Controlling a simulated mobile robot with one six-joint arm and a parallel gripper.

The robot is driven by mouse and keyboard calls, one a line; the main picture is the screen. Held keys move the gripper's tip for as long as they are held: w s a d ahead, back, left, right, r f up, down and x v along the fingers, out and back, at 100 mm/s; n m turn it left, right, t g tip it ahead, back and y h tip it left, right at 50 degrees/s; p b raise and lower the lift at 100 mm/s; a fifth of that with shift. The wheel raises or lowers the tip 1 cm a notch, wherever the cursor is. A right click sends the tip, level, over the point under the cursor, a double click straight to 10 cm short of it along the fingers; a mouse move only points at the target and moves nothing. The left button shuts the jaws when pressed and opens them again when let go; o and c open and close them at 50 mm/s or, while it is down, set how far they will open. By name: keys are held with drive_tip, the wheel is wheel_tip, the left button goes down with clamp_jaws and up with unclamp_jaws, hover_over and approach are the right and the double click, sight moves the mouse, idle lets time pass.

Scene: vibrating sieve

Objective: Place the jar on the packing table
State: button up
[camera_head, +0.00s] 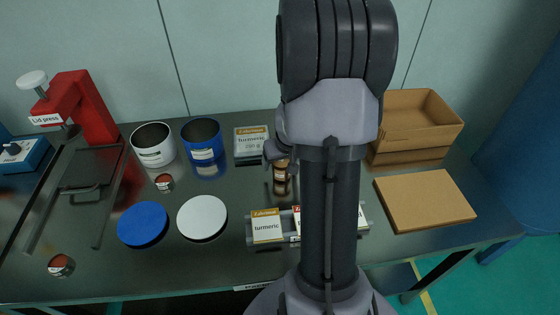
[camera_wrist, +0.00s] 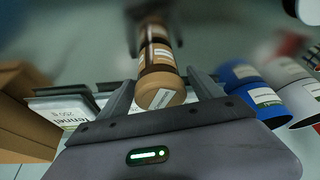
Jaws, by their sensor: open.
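A brown jar with a dark band and a pale label (camera_head: 281,178) stands upright on the dark metal packing table (camera_head: 240,272), in the middle, partly hidden by my arm in the head view. In the wrist view the jar (camera_wrist: 158,76) lies between my gripper's fingers (camera_wrist: 161,84), its tan lid with a white label facing the camera. My gripper is open, with one finger on each side of the jar. I cannot tell whether either finger touches it. In the head view my arm hides most of the gripper; only a finger shows by the jar's top.
A rack with labelled packets (camera_head: 266,228) stands in front of the jar, and a turmeric box (camera_head: 251,142) behind. White (camera_head: 153,144) and blue (camera_head: 202,141) cans, white (camera_head: 202,218) and blue (camera_head: 142,224) lids and a red lid press (camera_head: 85,100) are left.

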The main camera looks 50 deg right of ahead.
drive_tip(key=p+v, duration=0.3)
drive_tip(key=v, duration=0.7)
drive_tip(key=w+a+r+t+y, duration=0.1)
drive_tip(key=w+a+r, duration=0.2)
drive_tip(key=a+r, duration=0.65)
drive_tip(key=s+a+r+y, duration=0.1)
drive_tip(key=s+a, duration=0.3)
drive_tip(key=a, duration=0.4)
drive_tip(key=s+a+r+n+y, duration=0.1)
drive_tip(key=s+a+r, duration=0.2)
drive_tip(key=a, duration=0.5)
drive_tip(key=s+a+r+t+y, duration=0.1)
drive_tip(key=s+a+r, duration=0.1)
drive_tip(key=s+a, duration=0.3)
drive_tip(key=a, duration=0.3)
drive_tip(key=shift+s, duration=0.35)
